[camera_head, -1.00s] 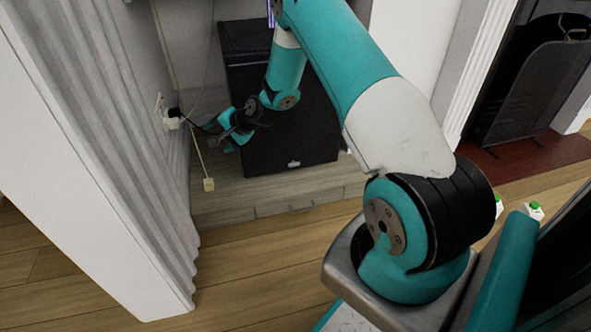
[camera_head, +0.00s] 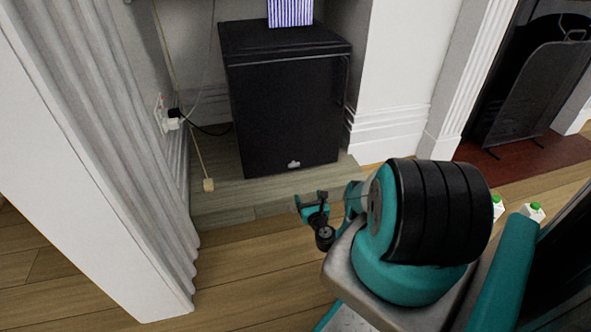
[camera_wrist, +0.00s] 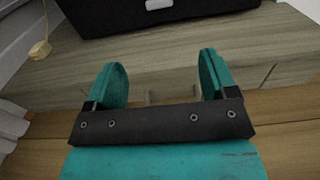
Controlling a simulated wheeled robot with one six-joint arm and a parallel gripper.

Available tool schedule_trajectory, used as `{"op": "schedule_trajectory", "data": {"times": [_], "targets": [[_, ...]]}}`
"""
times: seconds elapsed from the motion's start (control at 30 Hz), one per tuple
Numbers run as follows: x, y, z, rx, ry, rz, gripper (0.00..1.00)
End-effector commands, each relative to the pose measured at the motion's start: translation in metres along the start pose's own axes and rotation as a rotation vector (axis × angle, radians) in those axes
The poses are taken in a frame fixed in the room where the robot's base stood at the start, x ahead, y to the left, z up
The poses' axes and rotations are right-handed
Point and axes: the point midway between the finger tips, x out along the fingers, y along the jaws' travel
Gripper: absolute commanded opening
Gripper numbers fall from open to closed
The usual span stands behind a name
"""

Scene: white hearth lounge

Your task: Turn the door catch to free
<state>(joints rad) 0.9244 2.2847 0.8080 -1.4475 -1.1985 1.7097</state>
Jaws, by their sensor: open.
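My gripper (camera_head: 313,208) is low in front of the wooden plinth in the head view. In the wrist view my gripper (camera_wrist: 163,70) has its two teal fingers wide apart with nothing held between them. A small pale bracket-shaped fitting (camera_wrist: 172,98) shows on the front of the plinth, between and beyond the fingers. It looks apart from them, though the distance is hard to judge. I cannot tell whether this fitting is the door catch or how it is turned. In the head view I cannot make it out now.
A black speaker-like box (camera_head: 285,110) stands on the wooden plinth (camera_head: 230,200). A striped object (camera_head: 290,12) is on top of it. A cord with a pale end piece (camera_head: 208,184) hangs near the wall socket. The wooden floor (camera_head: 240,270) in front is clear.

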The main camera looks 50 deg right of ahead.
Motion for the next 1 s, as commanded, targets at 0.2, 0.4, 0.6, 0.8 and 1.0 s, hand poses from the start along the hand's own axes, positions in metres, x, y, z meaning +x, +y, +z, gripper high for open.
{"op": "schedule_trajectory", "data": {"times": [0.2,0.4,0.6,0.8,1.0], "targets": [[0.029,0.001,-0.007,-0.005,-0.003,0.005,0.79],[0.052,0.002,-0.008,-0.006,-0.001,0.006,0.79],[0.079,0.002,-0.007,-0.007,-0.002,0.006,0.79],[0.111,0.003,-0.005,-0.01,-0.003,0.007,0.79],[0.136,0.004,-0.004,-0.01,-0.003,0.009,0.79]]}}
